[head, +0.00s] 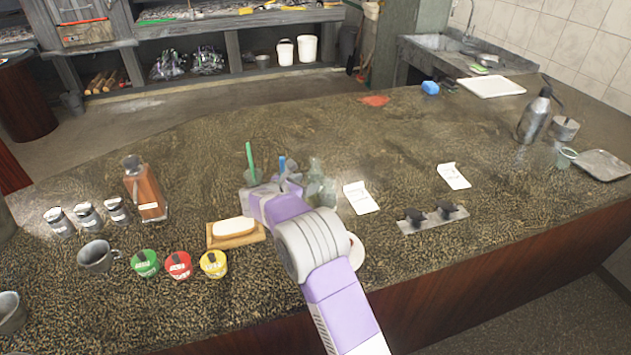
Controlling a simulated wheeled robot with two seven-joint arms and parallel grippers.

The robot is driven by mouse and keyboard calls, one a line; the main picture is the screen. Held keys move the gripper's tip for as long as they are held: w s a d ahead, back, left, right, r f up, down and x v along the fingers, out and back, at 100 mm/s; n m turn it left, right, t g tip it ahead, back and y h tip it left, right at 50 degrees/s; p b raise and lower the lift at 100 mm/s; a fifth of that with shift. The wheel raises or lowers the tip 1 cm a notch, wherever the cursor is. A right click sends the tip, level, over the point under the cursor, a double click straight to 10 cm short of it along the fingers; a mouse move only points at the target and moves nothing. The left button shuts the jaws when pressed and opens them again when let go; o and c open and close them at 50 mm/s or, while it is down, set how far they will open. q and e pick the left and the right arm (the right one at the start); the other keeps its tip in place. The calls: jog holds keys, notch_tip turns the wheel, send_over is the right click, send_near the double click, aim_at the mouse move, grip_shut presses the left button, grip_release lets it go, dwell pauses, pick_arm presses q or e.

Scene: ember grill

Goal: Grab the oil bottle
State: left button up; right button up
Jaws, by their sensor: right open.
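A square clear bottle with orange-brown liquid, a grey stopper and a small white label (146,190) stands upright at the left of the counter; it looks like the oil bottle. My right arm reaches in from the bottom, and my right gripper (275,180) is open over the middle of the counter, well to the right of that bottle and apart from it. Pale green glass bottles (318,185) stand just beside the gripper, partly hidden by it. I cannot tell whether the gripper touches them. My left gripper is not in view.
Shakers (87,215), a grey mug (98,257) and green, red and yellow-lidded pots (178,265) surround the brown bottle. A wooden butter dish (236,238) lies between it and my arm. White cards (360,198) lie right. The counter behind is mostly clear.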

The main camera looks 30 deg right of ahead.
aim_at(310, 180)
jog(key=x, duration=0.3)
jog(key=shift+d+r, duration=0.1)
jog(key=shift+d, duration=0.1)
jog(key=shift+c, duration=0.2)
jog(key=c, duration=0.7)
jog(key=shift+c, duration=0.5)
jog(key=shift+r, duration=0.15)
